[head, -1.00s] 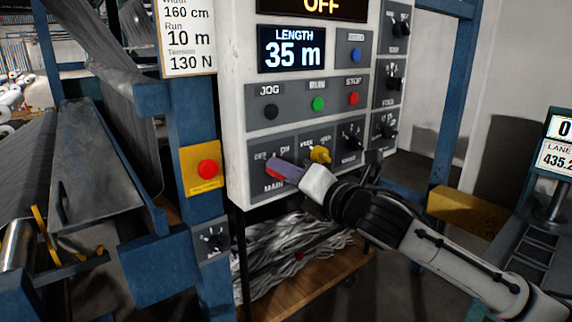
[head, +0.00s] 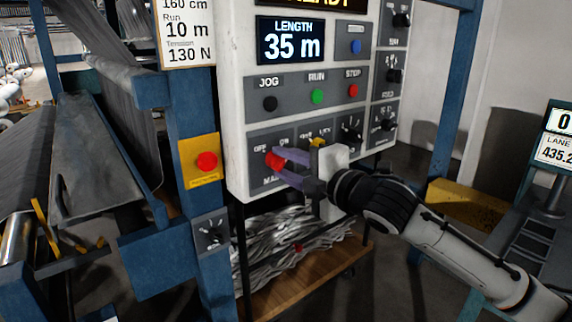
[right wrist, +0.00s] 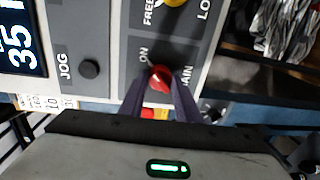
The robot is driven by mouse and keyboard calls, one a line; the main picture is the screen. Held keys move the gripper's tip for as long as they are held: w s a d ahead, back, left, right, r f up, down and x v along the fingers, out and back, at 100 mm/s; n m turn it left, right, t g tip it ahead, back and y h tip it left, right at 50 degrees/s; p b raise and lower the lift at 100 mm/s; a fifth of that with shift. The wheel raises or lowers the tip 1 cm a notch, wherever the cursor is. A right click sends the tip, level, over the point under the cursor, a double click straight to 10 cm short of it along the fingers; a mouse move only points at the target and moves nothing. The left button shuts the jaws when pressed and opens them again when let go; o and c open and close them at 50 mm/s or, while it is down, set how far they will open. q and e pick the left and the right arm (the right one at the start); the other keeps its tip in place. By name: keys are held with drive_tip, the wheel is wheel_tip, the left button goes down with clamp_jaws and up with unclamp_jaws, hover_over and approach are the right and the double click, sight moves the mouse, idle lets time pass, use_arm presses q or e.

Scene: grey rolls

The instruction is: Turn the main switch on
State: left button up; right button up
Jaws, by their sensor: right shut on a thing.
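The main switch (head: 275,160) is a red knob at the lower left of the white control panel (head: 237,100), above the partly covered label MAIN. It also shows in the right wrist view (right wrist: 160,76), below the word ON. My right gripper (head: 280,160) reaches it from the right, its purple fingers shut on the red knob, one on either side. In the right wrist view the right gripper's fingers (right wrist: 160,88) close around the knob. The top display (head: 325,3) ends in "ADY", its start cut off. My left gripper is not in view.
A yellow knob (head: 318,143) sits just right of the main switch. JOG, RUN and STOP buttons (head: 317,96) are above. A red button on a yellow box (head: 206,160) is at left. A wooden shelf with grey strips (head: 290,250) lies below.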

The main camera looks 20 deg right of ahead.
idle(0.4)
drive_tip(key=o, duration=1)
drive_tip(key=shift+o, duration=0.2)
drive_tip(key=f+b+v, duration=0.1)
drive_tip(key=b+v, duration=0.1)
drive_tip(key=v, duration=0.8)
drive_tip(key=shift+s+r, duration=0.15)
drive_tip(key=shift+r, duration=0.3)
drive_tip(key=shift+d, duration=0.1)
